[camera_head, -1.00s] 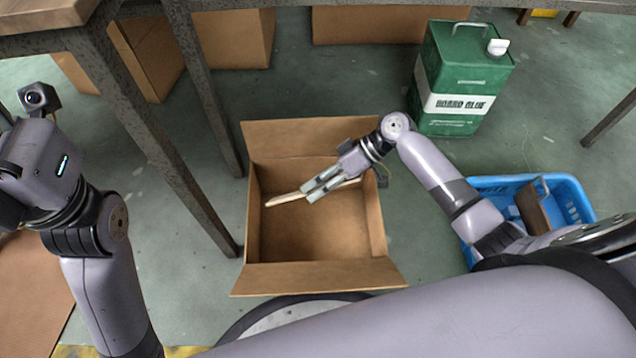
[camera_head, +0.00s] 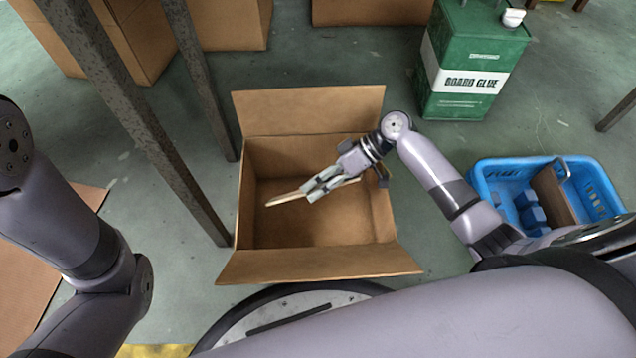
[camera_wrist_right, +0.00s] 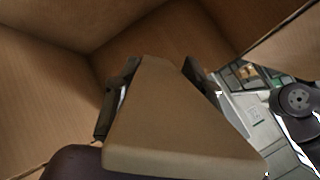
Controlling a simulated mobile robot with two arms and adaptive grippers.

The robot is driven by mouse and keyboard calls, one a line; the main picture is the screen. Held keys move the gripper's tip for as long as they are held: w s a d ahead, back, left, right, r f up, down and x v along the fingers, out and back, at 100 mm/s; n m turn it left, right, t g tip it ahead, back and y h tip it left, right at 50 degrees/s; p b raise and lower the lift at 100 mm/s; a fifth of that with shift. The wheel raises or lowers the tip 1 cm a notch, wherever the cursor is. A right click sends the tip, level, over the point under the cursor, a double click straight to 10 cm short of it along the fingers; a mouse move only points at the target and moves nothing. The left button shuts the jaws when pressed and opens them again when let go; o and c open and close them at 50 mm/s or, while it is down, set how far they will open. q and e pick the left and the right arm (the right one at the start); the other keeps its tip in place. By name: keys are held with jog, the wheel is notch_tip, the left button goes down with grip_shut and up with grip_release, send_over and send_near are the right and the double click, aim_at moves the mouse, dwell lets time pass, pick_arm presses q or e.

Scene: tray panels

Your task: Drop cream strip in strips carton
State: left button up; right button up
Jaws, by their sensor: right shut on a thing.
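The cream strip (camera_head: 284,198) is a thin pale piece held by my right gripper (camera_head: 316,187). The gripper is shut on it, over the opening of the open cardboard carton (camera_head: 310,262). In the right wrist view the strip (camera_wrist_right: 175,115) fills the middle between the two fingers (camera_wrist_right: 155,85), with the carton's brown walls (camera_wrist_right: 45,90) around it. The head view does not show clearly whether the strip touches the carton. My left arm is at the left edge of the head view; its gripper is out of frame.
A green glue can (camera_head: 470,60) stands at the back right. A blue crate (camera_head: 590,165) with a brown panel and blue pieces is at the right. Dark metal legs (camera_head: 150,120) stand left of the carton. More cardboard boxes (camera_head: 235,25) are at the back.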

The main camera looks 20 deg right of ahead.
jog(key=o, duration=1.1)
jog(key=shift+o, duration=0.7)
